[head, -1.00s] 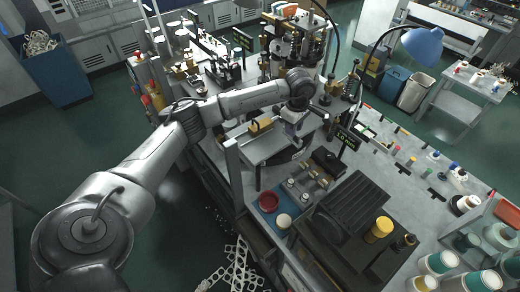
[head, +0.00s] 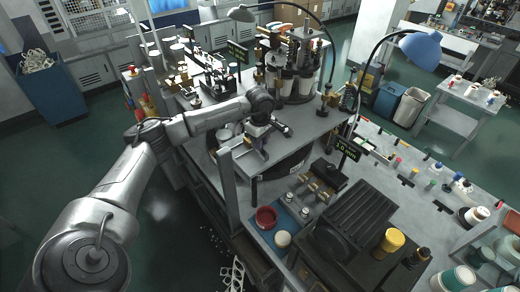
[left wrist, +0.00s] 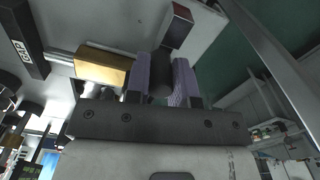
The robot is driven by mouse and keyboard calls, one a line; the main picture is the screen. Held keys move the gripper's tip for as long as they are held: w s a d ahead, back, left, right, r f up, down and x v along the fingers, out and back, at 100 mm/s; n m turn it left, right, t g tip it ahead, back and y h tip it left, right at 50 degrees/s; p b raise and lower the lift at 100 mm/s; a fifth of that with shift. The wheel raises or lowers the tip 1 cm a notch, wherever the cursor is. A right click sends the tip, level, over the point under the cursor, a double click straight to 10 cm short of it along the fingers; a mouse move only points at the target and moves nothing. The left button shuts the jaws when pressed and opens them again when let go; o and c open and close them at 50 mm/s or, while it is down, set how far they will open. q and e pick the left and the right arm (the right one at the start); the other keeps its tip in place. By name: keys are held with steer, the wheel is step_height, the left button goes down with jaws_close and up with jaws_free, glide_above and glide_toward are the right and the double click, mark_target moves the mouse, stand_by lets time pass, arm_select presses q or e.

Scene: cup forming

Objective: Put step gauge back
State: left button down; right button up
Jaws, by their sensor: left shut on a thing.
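My left gripper (head: 255,150) is over the grey work surface at the left part of the bench. In the left wrist view my left gripper (left wrist: 160,85) has its two purple-grey pads closed on a dark rounded handle. A dark block with a reddish end face (left wrist: 178,25) sits beyond the pads, in line with this handle. I take this held piece for the step gauge; its full shape is hidden by the fingers. A brass-coloured block (left wrist: 103,67) lies close beside the left finger. My right gripper is not in view.
A post (head: 228,180) rises near my arm.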

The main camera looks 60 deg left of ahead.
arm_select(q)
steer(key=shift+f+b, duration=0.55)
steer(key=shift+f, duration=0.85)
steer(key=shift+f, duration=0.15)
steer(key=c, duration=1)
jaws_free()
step_height(320, 180, up, 10)
steer(key=shift+r+b, duration=0.25)
steer(key=shift+b, duration=0.65)
steer(key=shift+r, duration=0.95)
